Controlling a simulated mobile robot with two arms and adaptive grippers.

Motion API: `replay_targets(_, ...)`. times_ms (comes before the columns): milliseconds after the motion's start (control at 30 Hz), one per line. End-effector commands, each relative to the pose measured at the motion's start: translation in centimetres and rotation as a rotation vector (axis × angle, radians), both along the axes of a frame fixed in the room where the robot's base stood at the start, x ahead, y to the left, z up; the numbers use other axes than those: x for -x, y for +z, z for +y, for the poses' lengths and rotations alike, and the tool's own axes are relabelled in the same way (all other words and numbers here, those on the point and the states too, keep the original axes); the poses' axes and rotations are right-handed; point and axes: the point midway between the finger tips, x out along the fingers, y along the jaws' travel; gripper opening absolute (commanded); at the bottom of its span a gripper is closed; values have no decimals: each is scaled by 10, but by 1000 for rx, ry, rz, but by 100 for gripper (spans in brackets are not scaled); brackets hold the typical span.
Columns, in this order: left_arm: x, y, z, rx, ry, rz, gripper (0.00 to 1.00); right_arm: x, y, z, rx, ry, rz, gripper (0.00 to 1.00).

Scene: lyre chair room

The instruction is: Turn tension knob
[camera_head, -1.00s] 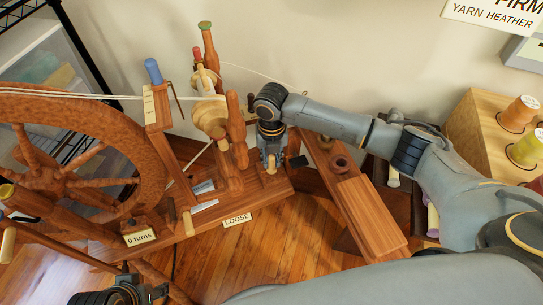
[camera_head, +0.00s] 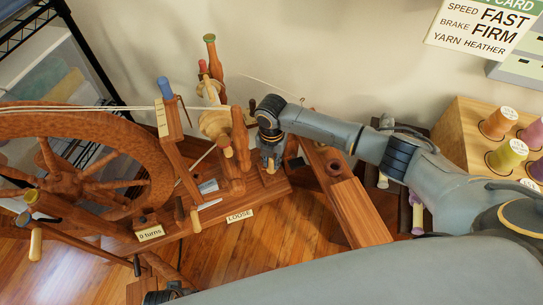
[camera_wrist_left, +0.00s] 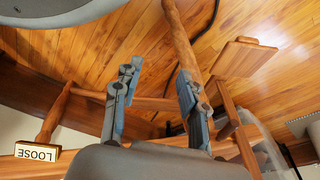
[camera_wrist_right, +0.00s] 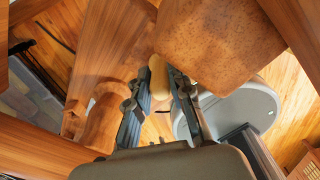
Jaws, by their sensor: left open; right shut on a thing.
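The spinning wheel has a big brown wheel (camera_head: 80,165) at the left and a wooden base (camera_head: 262,200). A "LOOSE" label (camera_head: 239,216) and a "0 turns" label (camera_head: 150,233) are on its front. My right gripper (camera_head: 268,160) is at the base's right end, pointing down. My left gripper (camera_wrist_left: 155,85) is open and empty, low in front of the base; only a sliver shows at the head view's bottom edge.
A pale peg (camera_head: 195,222) sticks out of the base's front. A wooden plank-like part (camera_head: 360,213) extends right of my right gripper. A rack of yarn spools (camera_head: 470,130) stands at the right. A card (camera_head: 485,25) on the wall reads "FAST", "FIRM" and "HEATHER".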

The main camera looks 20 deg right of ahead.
Motion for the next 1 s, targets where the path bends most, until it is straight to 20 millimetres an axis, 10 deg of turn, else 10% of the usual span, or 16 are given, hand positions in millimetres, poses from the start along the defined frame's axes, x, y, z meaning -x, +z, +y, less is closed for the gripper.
replay_targets(833,23,-32,3,-2,-5,22,42,-2,1,-1,1,-80,-4,0)
replay_targets(867,23,-32,3,-2,-5,23,42,-2,1,-1,1,-80,-4,24)
replay_targets(1000,23,-32,3,-3,-5,23,42,-1,1,-1,1,-79,-3,43)
